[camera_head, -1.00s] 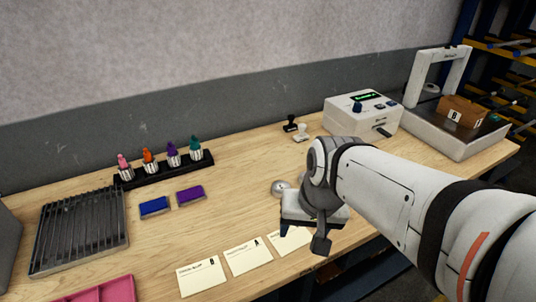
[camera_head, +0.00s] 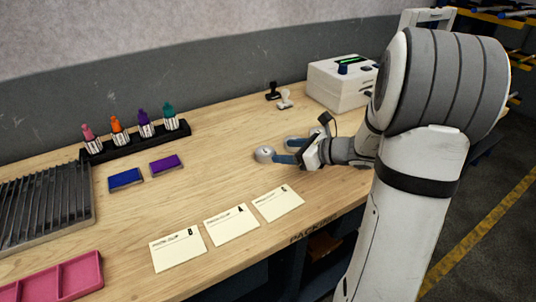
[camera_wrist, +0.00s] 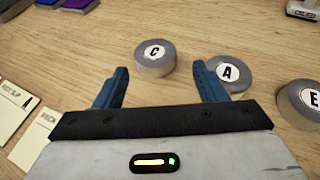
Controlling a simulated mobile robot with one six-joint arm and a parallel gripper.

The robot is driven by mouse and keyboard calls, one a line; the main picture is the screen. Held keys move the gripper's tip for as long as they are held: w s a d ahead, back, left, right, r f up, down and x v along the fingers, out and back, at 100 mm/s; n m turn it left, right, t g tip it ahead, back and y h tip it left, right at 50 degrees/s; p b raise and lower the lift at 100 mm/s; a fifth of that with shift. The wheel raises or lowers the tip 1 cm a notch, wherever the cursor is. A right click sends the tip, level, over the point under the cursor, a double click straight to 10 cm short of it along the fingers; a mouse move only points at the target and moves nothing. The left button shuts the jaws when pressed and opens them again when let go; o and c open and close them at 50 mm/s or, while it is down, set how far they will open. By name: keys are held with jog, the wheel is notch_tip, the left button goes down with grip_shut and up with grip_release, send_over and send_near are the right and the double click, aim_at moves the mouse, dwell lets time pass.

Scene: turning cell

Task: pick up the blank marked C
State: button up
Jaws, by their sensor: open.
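The blank marked C (camera_wrist: 154,57), a short grey metal cylinder with a white label on top, stands on the wooden bench in the wrist view. It lies just beyond my blue fingertips, within the width between them. My gripper (camera_wrist: 160,68) is open and empty, and I see no contact with the blank. In the head view my gripper (camera_head: 290,152) is low over the bench, with a grey blank (camera_head: 265,154) at its tips; its letter is too small to read there. The blank marked A (camera_wrist: 229,74) stands close to the right finger.
Another blank marked E (camera_wrist: 300,103) stands farther right. Paper cards (camera_head: 231,224) lie near the front edge. Ink pads (camera_head: 125,180), a bottle rack (camera_head: 140,143), a pink tray (camera_head: 62,280) and two stamps (camera_head: 284,99) are around. The bench between pads and blanks is clear.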

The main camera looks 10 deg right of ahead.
aim_at(271, 152)
jog(key=x, duration=0.6)
jog(key=shift+s+a+f, duration=0.1)
jog(key=shift+s+f, duration=0.05)
jog(key=shift+f, duration=0.1)
jog(key=shift+c, duration=0.5)
jog(key=c, duration=0.7)
